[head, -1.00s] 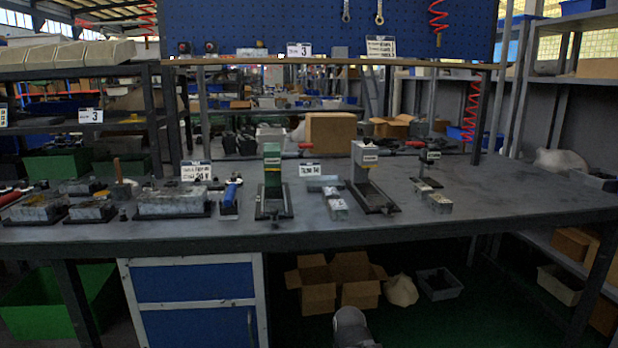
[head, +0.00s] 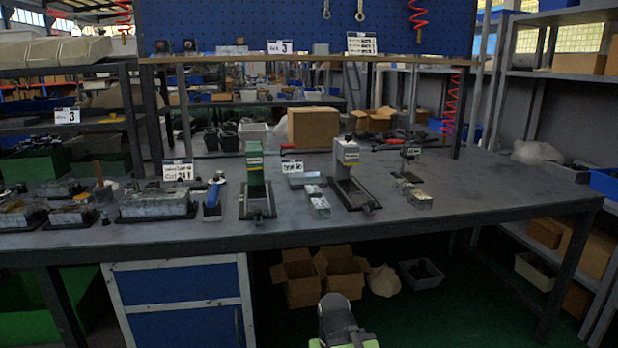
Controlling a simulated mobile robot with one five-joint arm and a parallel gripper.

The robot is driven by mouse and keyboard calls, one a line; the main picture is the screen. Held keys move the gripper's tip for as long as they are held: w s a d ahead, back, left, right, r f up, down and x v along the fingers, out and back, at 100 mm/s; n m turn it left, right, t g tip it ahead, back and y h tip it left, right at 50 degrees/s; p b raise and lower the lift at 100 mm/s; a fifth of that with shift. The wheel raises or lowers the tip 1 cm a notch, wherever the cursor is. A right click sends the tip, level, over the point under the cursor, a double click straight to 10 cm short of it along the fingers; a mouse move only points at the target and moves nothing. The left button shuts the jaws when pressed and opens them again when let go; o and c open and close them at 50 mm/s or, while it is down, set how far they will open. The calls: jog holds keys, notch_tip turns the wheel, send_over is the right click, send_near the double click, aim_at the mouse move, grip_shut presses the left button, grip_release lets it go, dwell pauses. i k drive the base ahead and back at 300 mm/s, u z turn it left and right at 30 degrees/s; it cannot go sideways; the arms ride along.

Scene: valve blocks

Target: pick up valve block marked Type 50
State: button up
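Several small grey metal blocks lie on the workbench (head: 420,228). One block (head: 320,208) with a pale mark on top lies right of the green-topped press, with another block (head: 311,191) just behind it. A further block (head: 420,200) lies to the right, in front of a small stand. No marking on these blocks is readable, so I cannot tell which one is Type 50. A grey rounded part with a light green base, probably part of my arm, shows at the bottom centre, well short of the bench. My gripper's fingers are not visible.
A green-topped press (head: 254,172) and a grey press (head: 346,152) flank the middle blocks. Larger blocks in dark trays (head: 158,205) stand at left. The bench's right side is clear. Below are a blue cabinet (head: 180,283) and cardboard boxes (head: 340,276).

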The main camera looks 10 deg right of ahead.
aim_at(321, 209)
jog(key=z, duration=0.6)
jog(key=k, duration=0.15)
jog(key=u, duration=2.9)
jog(key=k, duration=1.1)
jog(key=u, duration=1)
jog(key=k, duration=0.2)
jog(key=z, duration=2.75)
jog(key=i, duration=1.85)
jog(key=z, duration=0.05)
